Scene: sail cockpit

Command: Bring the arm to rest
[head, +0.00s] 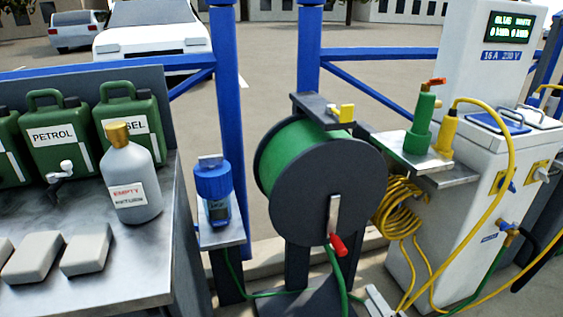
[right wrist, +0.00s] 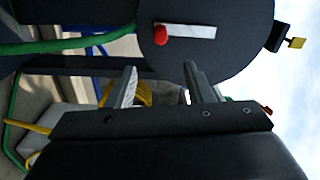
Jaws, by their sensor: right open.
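My right gripper (right wrist: 160,68) is open in the right wrist view, with its two fingers apart and nothing between them. In the head view only a small pale part of what looks like it shows at the bottom edge, below the hose reel. The dark hose reel (head: 325,195) with green hose stands in front of it. The reel's crank has a red knob (head: 338,245), which also shows in the right wrist view (right wrist: 161,35), apart from the fingers. My left gripper is not in view.
A steel bench (head: 150,255) with green cans and a grey bottle (head: 132,180) stands at left. A blue device (head: 213,190) sits on a small shelf. At right are a white pedestal (head: 480,150), yellow cable (head: 400,205) and a connector shelf (head: 408,152). Hoses cross the ground.

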